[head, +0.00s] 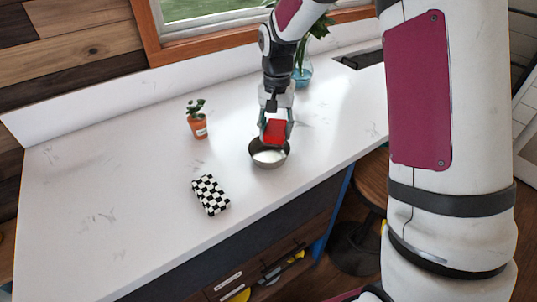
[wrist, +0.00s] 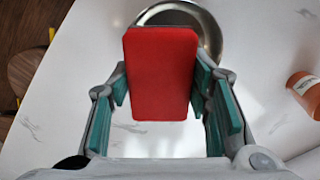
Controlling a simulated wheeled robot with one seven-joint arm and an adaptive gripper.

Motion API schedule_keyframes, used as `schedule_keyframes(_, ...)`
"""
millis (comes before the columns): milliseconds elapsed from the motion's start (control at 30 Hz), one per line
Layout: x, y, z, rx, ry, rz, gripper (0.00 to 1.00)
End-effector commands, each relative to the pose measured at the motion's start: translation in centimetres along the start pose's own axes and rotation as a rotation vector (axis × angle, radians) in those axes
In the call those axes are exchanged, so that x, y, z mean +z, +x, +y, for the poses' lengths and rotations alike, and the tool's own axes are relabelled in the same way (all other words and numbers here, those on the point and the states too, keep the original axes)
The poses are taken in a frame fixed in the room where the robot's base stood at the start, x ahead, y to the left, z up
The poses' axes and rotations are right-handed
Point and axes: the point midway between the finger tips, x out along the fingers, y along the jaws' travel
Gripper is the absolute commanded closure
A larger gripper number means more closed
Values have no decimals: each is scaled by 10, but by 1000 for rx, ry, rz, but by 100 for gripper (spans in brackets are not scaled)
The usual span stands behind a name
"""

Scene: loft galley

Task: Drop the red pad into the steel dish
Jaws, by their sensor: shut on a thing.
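The red pad (head: 275,131) is held between the fingers of my gripper (head: 275,124). In the wrist view the red pad (wrist: 160,75) fills the space between the teal finger pads of my gripper (wrist: 160,88). The steel dish (head: 269,156) stands on the white counter, and the pad is over its far part in the head view. In the wrist view the steel dish (wrist: 209,28) shows behind the pad, which hides much of it. I cannot tell the exact height of the pad above the rim.
A black-and-white checkered block (head: 211,195) lies on the counter (head: 110,190), left of and nearer than the dish. A small plant in an orange pot (head: 198,127) stands left of the dish. A blue vase (head: 302,77) with a plant stands behind. The counter's left part is clear.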

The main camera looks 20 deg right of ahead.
Motion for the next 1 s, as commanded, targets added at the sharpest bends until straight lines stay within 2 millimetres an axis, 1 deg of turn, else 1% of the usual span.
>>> schedule_keyframes(33,0,0,0,0,0,0,81)
schedule_keyframes(67,0,0,0,0,0,0,53)
schedule_keyframes(100,0,0,0,0,0,0,44)
schedule_keyframes(167,0,0,0,0,0,0,32)
schedule_keyframes(467,0,-1,0,0,0,0,32)
schedule_keyframes(567,0,-6,0,-1,1,1,32)
schedule_keyframes(667,-1,-18,0,-1,1,2,32)
schedule_keyframes(1000,-1,-85,0,-2,0,4,32)
